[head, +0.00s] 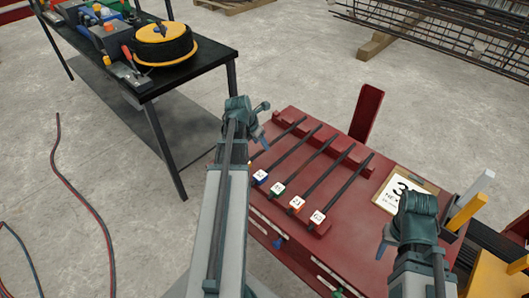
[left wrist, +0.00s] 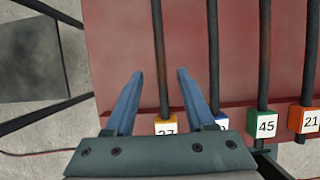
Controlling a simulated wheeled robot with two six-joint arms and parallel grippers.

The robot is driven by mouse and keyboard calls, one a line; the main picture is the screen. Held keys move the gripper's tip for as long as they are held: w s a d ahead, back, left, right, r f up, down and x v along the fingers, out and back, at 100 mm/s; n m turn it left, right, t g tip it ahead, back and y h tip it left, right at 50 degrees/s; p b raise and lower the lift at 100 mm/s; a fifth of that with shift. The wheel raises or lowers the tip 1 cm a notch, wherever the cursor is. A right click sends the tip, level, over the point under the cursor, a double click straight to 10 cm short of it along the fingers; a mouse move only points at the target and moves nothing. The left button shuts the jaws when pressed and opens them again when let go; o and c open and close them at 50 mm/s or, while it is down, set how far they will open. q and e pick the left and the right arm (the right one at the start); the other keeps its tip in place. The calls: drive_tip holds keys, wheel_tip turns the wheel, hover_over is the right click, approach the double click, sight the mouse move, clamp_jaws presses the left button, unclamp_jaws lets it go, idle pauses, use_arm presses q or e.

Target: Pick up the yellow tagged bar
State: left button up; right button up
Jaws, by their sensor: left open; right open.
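The yellow tagged bar (left wrist: 161,55) is a dark bar lying on the red table, seen in the left wrist view. Its yellow tag (left wrist: 166,120) looks numbered 27 and is partly covered by my gripper body. My left gripper (left wrist: 160,74) is open and empty, one finger on each side of the bar in that view; its height above the bar is unclear. In the head view my left arm hides the yellow tag, and the left gripper (head: 258,135) is over the table's left part. My right gripper (head: 384,240) is open at the table's right side.
Bars with blue (head: 260,177), green (head: 278,188), orange (head: 297,204) and red (head: 318,216) tags lie to the right of it on the red table (head: 345,220). A clipboard (head: 405,189) lies at the right. A black workbench (head: 190,70) with tools stands at back left.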

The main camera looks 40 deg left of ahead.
sight(263, 149)
use_arm(q)
drive_tip(key=b+x, duration=0.2)
drive_tip(key=x, duration=0.2)
drive_tip(key=shift+d+b, duration=0.1)
drive_tip(key=shift+b, duration=0.3)
use_arm(e)
wheel_tip(263, 149, down, 4)
drive_tip(key=shift+r, duration=0.15)
use_arm(q)
drive_tip(key=shift+r, duration=0.1)
use_arm(e)
drive_tip(key=shift+r, duration=0.1)
use_arm(q)
clamp_jaws()
idle(0.4)
